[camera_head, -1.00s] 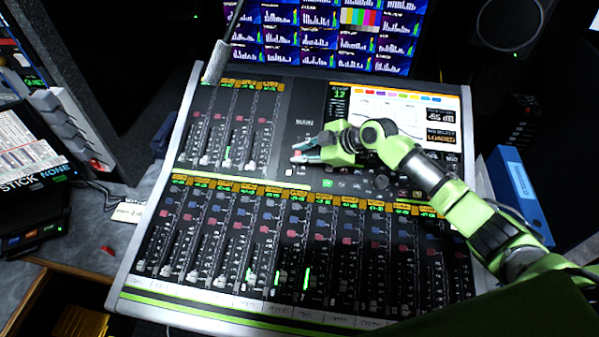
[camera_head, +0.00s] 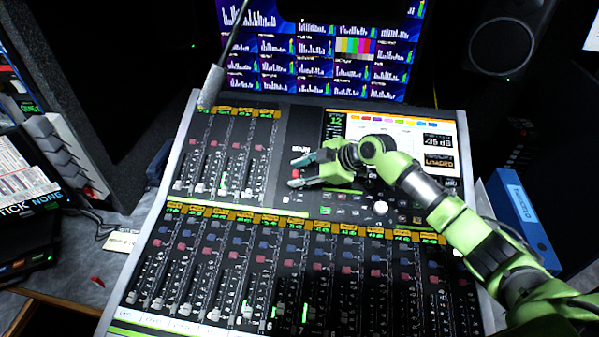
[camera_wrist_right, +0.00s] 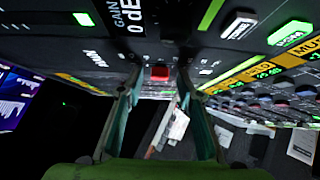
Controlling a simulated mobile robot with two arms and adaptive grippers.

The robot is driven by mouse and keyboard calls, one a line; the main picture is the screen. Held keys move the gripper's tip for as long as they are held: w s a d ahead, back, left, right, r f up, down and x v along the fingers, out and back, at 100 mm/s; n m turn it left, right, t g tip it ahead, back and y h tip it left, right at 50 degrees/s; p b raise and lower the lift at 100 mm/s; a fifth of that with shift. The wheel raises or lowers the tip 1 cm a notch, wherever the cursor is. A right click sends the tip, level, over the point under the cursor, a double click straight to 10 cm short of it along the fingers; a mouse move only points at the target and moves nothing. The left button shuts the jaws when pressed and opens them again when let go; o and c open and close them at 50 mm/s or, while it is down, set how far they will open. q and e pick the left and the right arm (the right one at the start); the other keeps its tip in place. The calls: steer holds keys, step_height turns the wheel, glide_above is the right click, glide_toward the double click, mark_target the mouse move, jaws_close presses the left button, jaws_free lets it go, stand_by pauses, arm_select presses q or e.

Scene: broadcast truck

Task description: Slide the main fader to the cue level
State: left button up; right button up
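The main fader's red cap (camera_wrist_right: 159,73) sits in its strip on the mixing console (camera_head: 190,137), beside the MAIN label. In the right wrist view it lies between the two fingers of my right gripper (camera_wrist_right: 157,72), with a gap on each side. In the head view my right gripper (camera_head: 293,172) reaches in from the right, its fingers apart around the small red cap (camera_head: 296,173). The fader's track is partly hidden by the gripper. The cue mark cannot be made out. My left gripper is in neither view.
Channel faders fill the console's lower bank and upper left. A console screen (camera_head: 400,135) shows a dB reading that looks like -35. A gooseneck microphone (camera_head: 212,85) rises at the back left. A blue binder (camera_head: 520,215) stands at the right, and monitors stand behind.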

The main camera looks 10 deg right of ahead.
steer(key=v, duration=1.2)
steer(key=shift+f, duration=0.1)
